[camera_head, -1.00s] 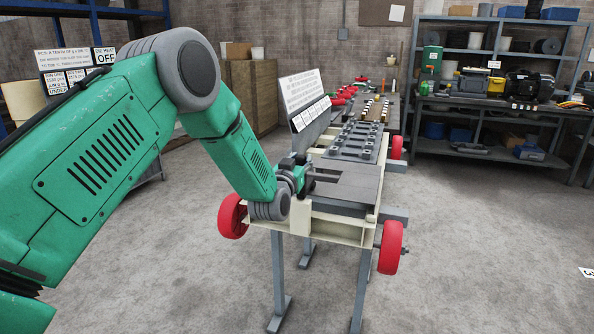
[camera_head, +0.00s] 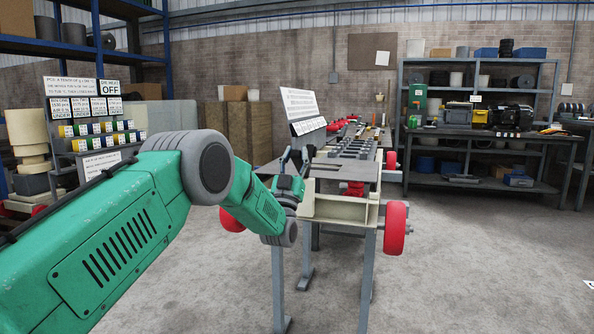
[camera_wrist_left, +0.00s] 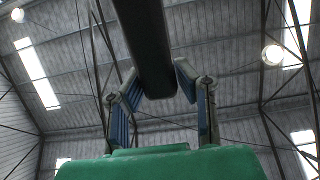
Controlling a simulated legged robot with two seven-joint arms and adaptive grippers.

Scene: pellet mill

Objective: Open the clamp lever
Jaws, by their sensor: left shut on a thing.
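My left gripper (camera_head: 297,160) is at the near left corner of the pale-framed bench, with its fingers pointing up. In the left wrist view, its two fingers (camera_wrist_left: 158,86) close on both sides of a long dark bar (camera_wrist_left: 148,40), which I take for the clamp lever. The bar runs up and out of that view, with the roof behind it. My right gripper is not in view.
The bench has a grey plate (camera_head: 345,171), red wheels (camera_head: 395,228) and a tilted white sign (camera_head: 300,104) at its back left. Shelves with labelled boxes stand at left. A workbench (camera_head: 490,140) with machines stands at back right. The floor (camera_head: 470,260) at right is clear.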

